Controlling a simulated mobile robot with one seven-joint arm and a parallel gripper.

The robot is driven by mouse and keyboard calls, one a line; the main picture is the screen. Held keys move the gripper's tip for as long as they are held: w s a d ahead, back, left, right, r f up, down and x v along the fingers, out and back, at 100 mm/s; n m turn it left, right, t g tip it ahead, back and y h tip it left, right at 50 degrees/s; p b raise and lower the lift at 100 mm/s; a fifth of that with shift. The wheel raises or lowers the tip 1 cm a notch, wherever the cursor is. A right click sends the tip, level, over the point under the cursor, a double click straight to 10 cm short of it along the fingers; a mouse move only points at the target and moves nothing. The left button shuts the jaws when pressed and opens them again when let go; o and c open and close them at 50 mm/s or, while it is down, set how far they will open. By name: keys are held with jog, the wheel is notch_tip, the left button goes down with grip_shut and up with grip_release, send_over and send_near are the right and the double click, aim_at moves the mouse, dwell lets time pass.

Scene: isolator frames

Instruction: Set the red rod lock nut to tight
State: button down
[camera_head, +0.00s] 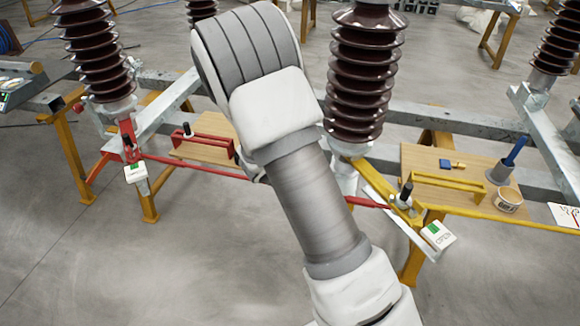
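The red rod (208,172) runs from the red bracket (128,140) at the left insulator to the yellow bracket (405,212) at the middle insulator. My arm crosses in front of the rod and hides its middle. I cannot make out the red rod's lock nut; it may be behind my arm or too small to tell. A grey-white part shows just left of my arm near the rod, and I cannot tell what it is. My gripper's fingers do not show.
A wooden board (425,160) holds a yellow bar, a blue item and cups. Open floor (110,270) lies at the front left.

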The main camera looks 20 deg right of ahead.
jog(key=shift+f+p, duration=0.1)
jog(key=shift+p, duration=0.2)
dwell(0.4)
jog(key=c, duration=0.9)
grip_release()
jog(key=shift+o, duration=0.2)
jog(key=b, duration=0.2)
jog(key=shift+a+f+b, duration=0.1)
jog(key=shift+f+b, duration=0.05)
jog(key=shift+b, duration=0.2)
